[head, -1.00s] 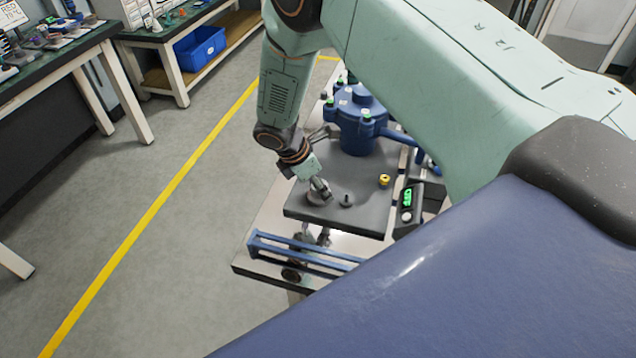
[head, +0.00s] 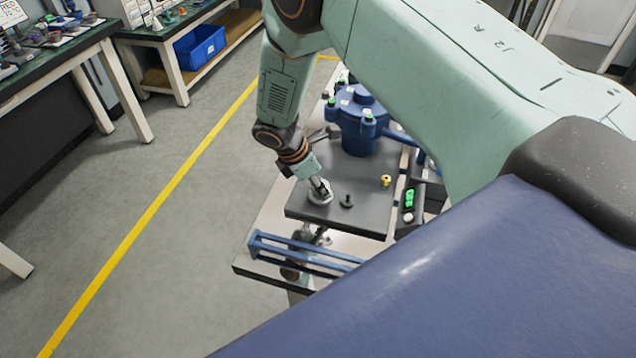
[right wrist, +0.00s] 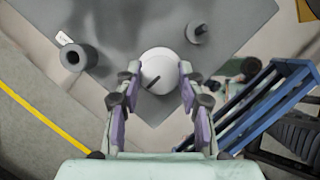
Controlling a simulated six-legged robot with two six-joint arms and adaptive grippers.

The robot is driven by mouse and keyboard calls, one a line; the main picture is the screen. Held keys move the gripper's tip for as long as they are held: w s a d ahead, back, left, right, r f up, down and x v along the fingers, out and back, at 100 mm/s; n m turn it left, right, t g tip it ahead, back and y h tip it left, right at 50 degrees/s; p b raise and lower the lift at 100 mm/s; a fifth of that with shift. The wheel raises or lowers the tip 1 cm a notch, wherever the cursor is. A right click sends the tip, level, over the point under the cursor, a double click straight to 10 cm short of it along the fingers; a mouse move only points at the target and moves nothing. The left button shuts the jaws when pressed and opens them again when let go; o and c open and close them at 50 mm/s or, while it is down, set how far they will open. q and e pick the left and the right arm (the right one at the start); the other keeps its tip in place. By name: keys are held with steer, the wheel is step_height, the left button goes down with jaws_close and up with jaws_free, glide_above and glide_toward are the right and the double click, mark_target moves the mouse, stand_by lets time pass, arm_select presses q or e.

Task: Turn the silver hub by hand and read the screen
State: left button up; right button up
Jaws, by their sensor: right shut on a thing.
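The silver hub (head: 316,200) is a round, pale disc on the dark grey plate of the test stand (head: 365,222). In the right wrist view the hub (right wrist: 158,62) shows a dark line on its face. My right gripper (head: 320,188) reaches down onto it. In the right wrist view its fingers (right wrist: 159,78) sit on either side of the hub, shut on it.
A black knob (head: 347,202) and a yellow fitting (head: 386,181) stand on the plate beside the hub. A blue housing (head: 358,130) rises behind. A blue rail frame (head: 300,252) runs along the front. Open floor lies to the left.

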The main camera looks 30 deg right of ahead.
steer(key=m+g, duration=0.1)
steer(key=m, duration=0.2)
steer(key=shift+w+d+m+b, duration=0.1)
steer(key=shift+w+m+b, duration=0.05)
steer(key=shift+m+b, duration=0.2)
steer(key=m+g+y+b, duration=0.1)
steer(key=m, duration=0.2)
steer(key=shift+w+m+g, duration=0.1)
steer(key=shift+m+g, duration=0.2)
steer(key=shift+m, duration=0.05)
steer(key=m+y+b, duration=0.1)
steer(key=m, duration=0.2)
steer(key=shift+d+m+g, duration=0.15)
steer(key=shift+m+g, duration=0.15)
steer(key=shift+g, duration=0.1)
steer(key=m+y, duration=0.1)
steer(key=m, duration=0.2)
steer(key=shift+m+g+y, duration=0.3)
steer(key=shift+y, duration=0.1)
steer(key=m, duration=0.1)
steer(key=m+y, duration=0.1)
steer(key=m, duration=0.1)
steer(key=shift+d+m, duration=0.2)
steer(key=shift+m, duration=0.1)
steer(key=shift+m+y, duration=1)
steer(key=shift+m, duration=1.1)
steer(key=o, duration=1.2)
steer(key=shift+t, duration=0.4)
